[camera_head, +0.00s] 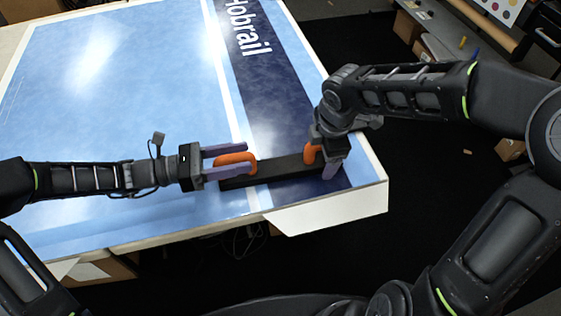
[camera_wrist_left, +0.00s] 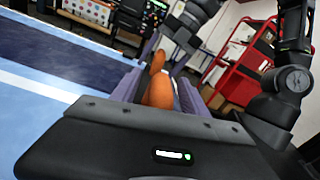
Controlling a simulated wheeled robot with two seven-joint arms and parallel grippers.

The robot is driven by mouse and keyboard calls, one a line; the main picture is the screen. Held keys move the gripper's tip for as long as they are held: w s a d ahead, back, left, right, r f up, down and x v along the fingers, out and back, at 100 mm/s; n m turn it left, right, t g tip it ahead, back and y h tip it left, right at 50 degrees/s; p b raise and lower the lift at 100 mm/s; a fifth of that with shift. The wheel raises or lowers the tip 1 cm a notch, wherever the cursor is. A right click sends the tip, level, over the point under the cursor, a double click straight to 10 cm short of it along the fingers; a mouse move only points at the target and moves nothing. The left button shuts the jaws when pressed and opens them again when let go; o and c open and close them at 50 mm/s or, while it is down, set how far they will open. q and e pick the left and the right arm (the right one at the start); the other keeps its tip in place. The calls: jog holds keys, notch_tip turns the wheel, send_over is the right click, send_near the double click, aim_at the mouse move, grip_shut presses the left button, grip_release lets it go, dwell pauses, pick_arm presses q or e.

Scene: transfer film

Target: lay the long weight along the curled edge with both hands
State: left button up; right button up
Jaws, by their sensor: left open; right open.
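The long weight (camera_head: 275,172) is a black bar with an orange handle near each end. It lies on the film (camera_head: 100,110) near the table's front edge. My left gripper (camera_head: 230,162) is open, with its purple fingers on either side of the left orange handle (camera_head: 238,157). The left wrist view shows that orange handle (camera_wrist_left: 160,90) between the fingers. My right gripper (camera_head: 325,165) is open at the right orange handle (camera_head: 310,154), partly hiding it. The curled edge (camera_head: 330,208) of the film shows its white underside at the front right corner, hanging past the table edge.
The blue film with dark band and white lettering covers the table (camera_head: 15,40). Cardboard boxes (camera_head: 510,149) stand on the dark floor at the right. A red cart (camera_wrist_left: 240,75) shows in the left wrist view. The film's left part is clear.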

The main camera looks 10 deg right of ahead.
pick_arm(q)
jog(key=shift+d, duration=0.15)
pick_arm(e)
jog(key=shift+f, duration=0.2)
pick_arm(q)
grip_shut()
pick_arm(e)
jog(key=c, duration=1.2)
grip_shut()
pick_arm(q)
jog(key=shift+r, duration=0.35)
pick_arm(e)
jog(key=shift+w+r, duration=0.2)
jog(key=shift+r, duration=0.15)
